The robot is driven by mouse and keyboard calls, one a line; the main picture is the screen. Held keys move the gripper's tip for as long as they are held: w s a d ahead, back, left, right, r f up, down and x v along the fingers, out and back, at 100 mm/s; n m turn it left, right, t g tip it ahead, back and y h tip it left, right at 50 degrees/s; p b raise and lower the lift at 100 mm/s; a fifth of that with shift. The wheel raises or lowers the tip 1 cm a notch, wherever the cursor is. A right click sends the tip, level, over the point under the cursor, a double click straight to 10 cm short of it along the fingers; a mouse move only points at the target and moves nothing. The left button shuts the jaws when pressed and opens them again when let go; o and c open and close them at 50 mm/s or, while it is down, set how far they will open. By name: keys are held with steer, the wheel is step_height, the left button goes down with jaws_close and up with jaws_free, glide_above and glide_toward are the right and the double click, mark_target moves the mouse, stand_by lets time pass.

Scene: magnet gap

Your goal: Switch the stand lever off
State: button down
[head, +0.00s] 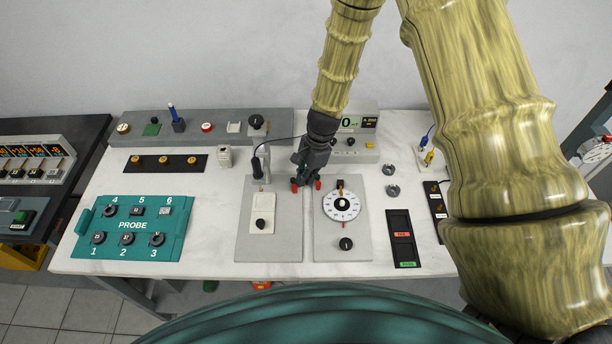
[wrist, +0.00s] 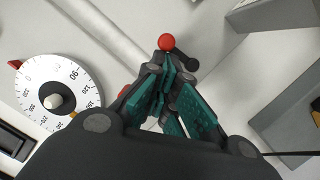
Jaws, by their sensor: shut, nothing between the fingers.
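A small red ball knob (wrist: 167,42) on a short dark arm (wrist: 186,61) shows in the wrist view just beyond my fingertips; it looks like the stand lever. My gripper (head: 306,178) is shut and empty, pointing down between the two grey plates. Its teal fingers (wrist: 165,78) are together in the wrist view. A second red piece (wrist: 123,90) is partly hidden behind the fingers. I cannot tell whether the fingers touch the knob.
A white dial (head: 341,205) stands on the right grey plate, close to my gripper. A dark probe (head: 257,167) with a cable is on the left plate. A grey meter (head: 352,153) stands behind. A teal probe box (head: 133,226) lies left. Bare white table lies between.

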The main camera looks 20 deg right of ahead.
mark_target(317, 180)
steer(key=shift+a+m, duration=0.1)
steer(key=shift+m, duration=0.2)
stand_by(0.4)
steer(key=d, duration=0.3)
steer(key=shift+w+d+p, duration=0.25)
steer(key=shift+p, duration=0.1)
steer(key=shift+w+d, duration=0.15)
steer(key=shift+d, duration=0.2)
steer(key=b+v, duration=0.3)
steer(key=v, duration=0.6)
steer(key=shift+r, duration=0.4)
